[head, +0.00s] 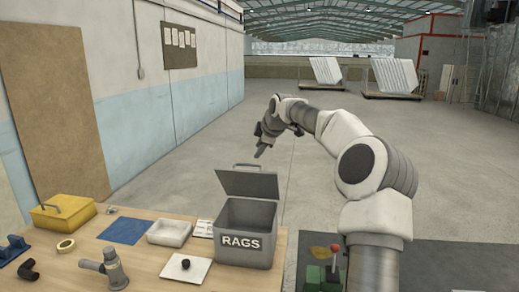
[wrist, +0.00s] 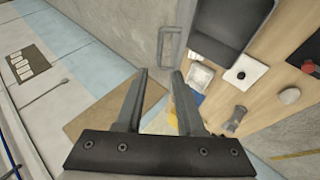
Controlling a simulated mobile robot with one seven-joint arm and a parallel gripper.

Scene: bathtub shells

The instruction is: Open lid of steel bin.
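The grey steel bin (head: 232,219) marked RAGS stands on the wooden table with its lid (head: 247,184) raised and tilted up at the back. The bin's dark inside shows below the lid. A bar handle (head: 246,166) runs along the lid's upper edge. My gripper (head: 259,154) is above and behind the lid, close to the handle but seemingly apart from it. In the wrist view my gripper (wrist: 160,73) is open, with nothing between its fingers. The handle (wrist: 162,45) shows just beyond the fingertips, and the bin (wrist: 240,48) is to the right.
The wooden table (head: 175,213) also holds a yellow box (head: 63,213), a blue mat (head: 125,230), a white tray (head: 169,232), a black knob on a white plate (head: 186,264) and a grey fitting (head: 113,269). A red-knobbed lever (head: 334,249) stands at right. Floor behind the table is clear.

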